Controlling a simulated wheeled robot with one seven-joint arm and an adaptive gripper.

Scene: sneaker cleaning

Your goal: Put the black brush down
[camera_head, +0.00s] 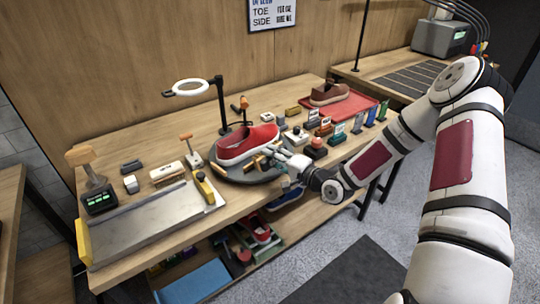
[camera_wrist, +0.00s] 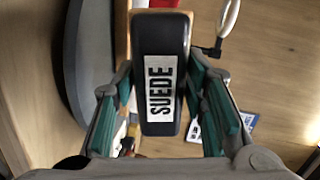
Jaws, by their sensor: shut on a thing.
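The black brush (camera_wrist: 160,45) has a white label reading SUEDE and sits lengthwise between the teal finger pads of my gripper (camera_wrist: 163,105) in the wrist view. My gripper is shut on it. In the head view my gripper (camera_head: 277,160) is at the right front side of the red sneaker (camera_head: 243,142), above the edge of the grey round turntable (camera_head: 232,174). The brush is too small and partly covered to make out clearly there. The turntable's dark rim also shows at the left of the wrist view (camera_wrist: 78,75).
Several small labelled blocks and bottles (camera_head: 358,122) crowd the bench right of the turntable. A grey metal plate (camera_head: 140,226) lies at the left.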

